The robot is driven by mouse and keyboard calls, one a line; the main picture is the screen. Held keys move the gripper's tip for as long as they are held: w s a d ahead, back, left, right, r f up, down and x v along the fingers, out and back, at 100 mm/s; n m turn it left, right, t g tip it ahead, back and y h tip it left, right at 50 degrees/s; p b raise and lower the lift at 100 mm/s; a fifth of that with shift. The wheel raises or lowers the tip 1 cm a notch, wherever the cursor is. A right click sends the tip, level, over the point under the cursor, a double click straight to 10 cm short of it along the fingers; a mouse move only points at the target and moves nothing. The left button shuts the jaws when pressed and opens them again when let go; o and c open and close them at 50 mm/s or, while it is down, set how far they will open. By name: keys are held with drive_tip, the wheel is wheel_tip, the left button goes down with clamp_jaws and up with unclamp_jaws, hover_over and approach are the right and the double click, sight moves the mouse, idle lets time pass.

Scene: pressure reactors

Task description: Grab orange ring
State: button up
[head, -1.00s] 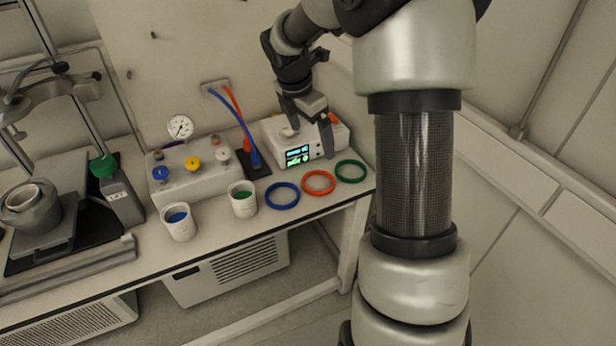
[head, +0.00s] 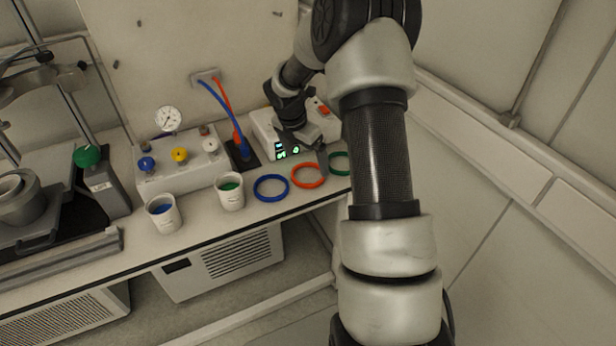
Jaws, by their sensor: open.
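The orange ring (head: 304,187) lies flat on the bench, between the blue ring (head: 270,200) on its left and the green ring (head: 340,172) on its right. My gripper (head: 304,160) is open and points down over the back of the orange ring. One finger shows near the ring's right side, overlapping its rim in the picture. The other finger is hard to make out against the white device. Contact with the ring cannot be told. My arm hides the right part of the green ring.
A white device with a lit display (head: 287,151) stands close behind the rings. Cups with blue (head: 163,220) and green (head: 230,197) contents stand to the left. A valve box (head: 180,178) is behind them. The bench's front edge is close to the rings.

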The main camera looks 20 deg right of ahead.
sight(309, 176)
drive_tip(key=x, duration=0.5)
drive_tip(key=shift+w+a+f+b, duration=0.2)
drive_tip(key=shift+a+f+b, duration=0.1)
drive_tip(key=shift+f+b, duration=0.1)
drive_tip(key=c, duration=1.1)
drive_tip(key=shift+r, duration=0.1)
